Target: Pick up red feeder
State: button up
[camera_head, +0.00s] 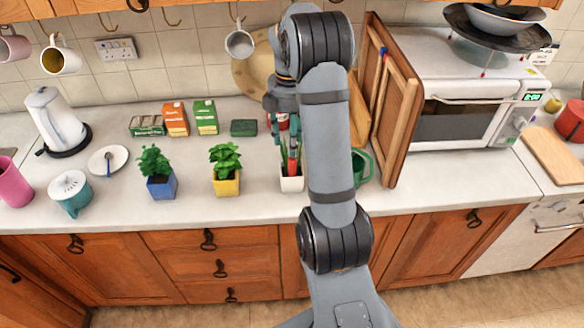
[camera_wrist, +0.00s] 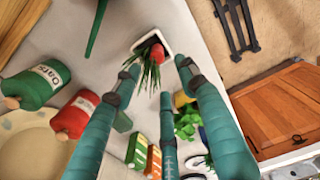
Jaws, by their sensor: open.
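The red feeder (camera_wrist: 157,53) stands in a white pot (camera_wrist: 140,42) among thin green leaves. In the head view the feeder (camera_head: 293,163) shows as a small red shape above the white pot (camera_head: 291,184), partly hidden by my gripper and arm. My gripper (camera_wrist: 158,78) has teal fingers spread apart, with nothing held between them. In the wrist view its fingertips lie around the leaves and close to the feeder. I cannot tell whether any finger touches the plant. In the head view my gripper (camera_head: 282,132) is above and behind the pot.
A yellow-potted plant (camera_head: 226,168) and a blue-potted plant (camera_head: 158,172) stand to the left. A green watering can (camera_head: 361,167) is just right, partly behind my arm. Red and green canisters (camera_wrist: 76,112) stand near.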

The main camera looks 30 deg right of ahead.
aim_at(292, 161)
jog(key=f, duration=0.2)
jog(key=shift+s+d+f, duration=0.1)
jog(key=shift+d+f, duration=0.1)
jog(key=shift+f, duration=0.1)
jog(key=shift+d+f, duration=0.2)
jog(key=shift+f, duration=0.15)
jog(key=shift+s+a+f+p, duration=0.1)
jog(key=shift+f+p, duration=0.4)
jog(key=shift+f, duration=0.1)
notch_tip(292, 161, down, 4)
jog(key=shift+f+p, duration=0.15)
jog(key=shift+p, duration=0.45)
jog(key=c, duration=0.3)
jog(key=c, duration=0.7)
